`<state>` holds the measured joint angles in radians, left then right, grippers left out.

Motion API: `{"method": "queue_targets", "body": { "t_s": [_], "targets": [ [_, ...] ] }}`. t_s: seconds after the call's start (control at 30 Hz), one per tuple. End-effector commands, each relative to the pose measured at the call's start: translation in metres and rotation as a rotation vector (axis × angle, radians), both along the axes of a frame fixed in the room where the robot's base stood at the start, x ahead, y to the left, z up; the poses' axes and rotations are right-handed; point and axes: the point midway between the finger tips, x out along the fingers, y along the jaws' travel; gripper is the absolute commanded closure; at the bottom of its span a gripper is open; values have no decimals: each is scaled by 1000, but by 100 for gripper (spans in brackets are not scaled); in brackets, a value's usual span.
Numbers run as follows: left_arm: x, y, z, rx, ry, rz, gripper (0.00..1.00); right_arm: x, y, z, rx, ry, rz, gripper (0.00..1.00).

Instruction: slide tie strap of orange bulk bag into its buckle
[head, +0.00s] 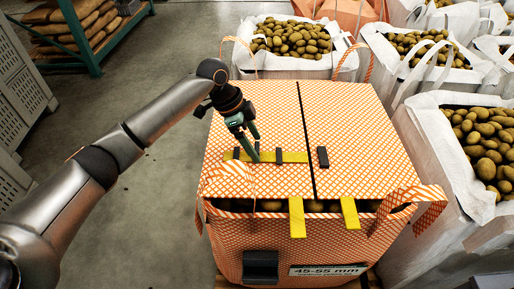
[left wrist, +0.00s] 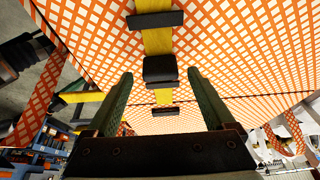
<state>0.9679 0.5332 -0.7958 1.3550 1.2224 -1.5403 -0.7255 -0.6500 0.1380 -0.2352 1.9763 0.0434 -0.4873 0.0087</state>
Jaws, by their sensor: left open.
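The orange-and-white checked bulk bag (head: 255,110) stands in the middle of the head view, its top flaps lying over potatoes. A yellow tie strap (head: 297,157) lies flat across the left flap, under black pieces. A black buckle (head: 322,157) sits on the right flap, beyond the dark gap; no strap shows in it. My left gripper (head: 255,156) is open, pointing down over the strap. In the left wrist view its fingers (left wrist: 162,92) stand either side of a black piece (left wrist: 160,70) on the strap (left wrist: 157,40); contact cannot be told. My right gripper is out of view.
Two yellow straps (head: 297,217) (head: 350,213) hang at the bag's front. Orange loops (head: 228,172) (head: 418,196) stand at its front corners. White bags of potatoes (head: 295,62) (head: 468,180) crowd behind and right. Concrete floor (head: 150,200) is free at left, before a green rack (head: 90,45).

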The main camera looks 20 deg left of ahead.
Motion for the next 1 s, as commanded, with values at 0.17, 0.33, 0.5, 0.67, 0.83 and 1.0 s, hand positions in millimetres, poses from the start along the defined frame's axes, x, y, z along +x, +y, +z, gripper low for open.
{"method": "queue_targets", "body": {
  "t_s": [0.17, 0.33, 0.5, 0.67, 0.83, 1.0],
  "targets": [
    [2, -7, -16, -1, 1, 0, 12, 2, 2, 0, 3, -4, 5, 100],
    [2, -8, -19, -1, -1, 0, 12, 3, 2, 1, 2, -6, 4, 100],
    [2, -8, -19, -1, 0, 0, 12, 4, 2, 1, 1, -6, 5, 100],
    [2, -8, -19, -1, 0, 0, 31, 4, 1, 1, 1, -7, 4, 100],
    [2, -8, -19, -1, 0, 0, 50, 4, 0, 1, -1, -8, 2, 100],
    [2, -8, -19, -1, 0, 0, 69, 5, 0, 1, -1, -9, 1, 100]
  ]
}}
